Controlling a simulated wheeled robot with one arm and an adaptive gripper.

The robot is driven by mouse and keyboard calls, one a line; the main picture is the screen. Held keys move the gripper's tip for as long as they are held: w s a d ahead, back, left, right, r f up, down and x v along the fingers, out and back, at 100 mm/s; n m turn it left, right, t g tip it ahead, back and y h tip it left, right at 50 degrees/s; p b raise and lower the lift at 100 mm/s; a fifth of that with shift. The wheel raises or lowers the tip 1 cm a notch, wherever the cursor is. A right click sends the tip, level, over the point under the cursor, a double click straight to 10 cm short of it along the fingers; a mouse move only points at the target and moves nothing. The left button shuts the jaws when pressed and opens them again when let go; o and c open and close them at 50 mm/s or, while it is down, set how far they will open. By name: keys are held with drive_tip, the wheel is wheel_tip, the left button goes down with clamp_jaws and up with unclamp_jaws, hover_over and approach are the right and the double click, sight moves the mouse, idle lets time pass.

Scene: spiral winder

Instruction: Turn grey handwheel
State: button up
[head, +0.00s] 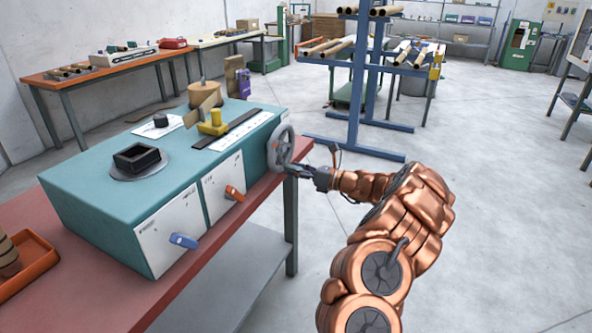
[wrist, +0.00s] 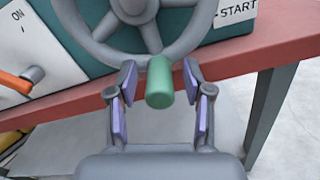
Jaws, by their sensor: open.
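The grey handwheel (head: 281,149) is on the right end of the teal machine (head: 97,185). In the wrist view the handwheel (wrist: 188,42) fills the top middle, with spokes meeting at a hub. A green handle (wrist: 159,82) sticks out from the bottom of its rim towards my camera. My gripper (head: 300,170) is at the lower part of the wheel in the head view. In the wrist view my gripper (wrist: 160,80) is open, with one finger on each side of the green handle. Gaps show between the handle and both fingers.
The red bench edge (wrist: 250,61) runs just behind the fingers. An orange lever (head: 235,193) and a blue lever (head: 184,241) stick out from the machine's front. A START label (wrist: 237,10) is right of the wheel. Open floor (head: 480,200) lies to the right.

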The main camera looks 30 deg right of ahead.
drive_tip(key=shift+c, duration=0.2)
clamp_jaws()
idle(0.4)
